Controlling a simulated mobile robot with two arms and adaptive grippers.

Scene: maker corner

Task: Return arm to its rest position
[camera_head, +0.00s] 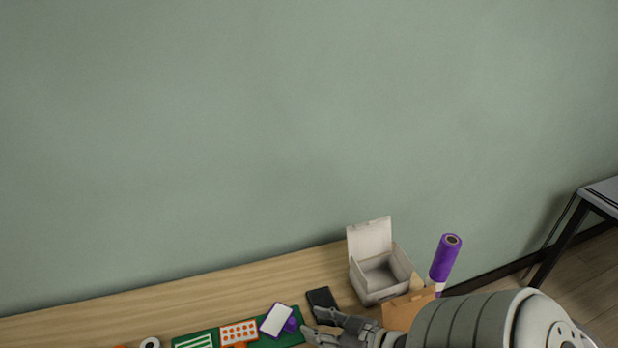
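My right arm (465,325) comes in from the lower right, large and grey, and reaches left over the front of the wooden table. My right gripper (309,322) is at the bottom edge of the head view, with its two fingers apart and nothing seen between them. Its fingertips are beside the right end of the green mat (292,341), just below a black flat object (321,300). I cannot tell its height above the table. My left gripper is not in view.
On the table (215,297), an open white box (369,238) stands behind a brown cardboard box (399,309). A purple cylinder (446,257) stands to their right. A white-and-purple item (276,320) and an orange-dotted piece (239,333) are on the mat. The table's back left is clear.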

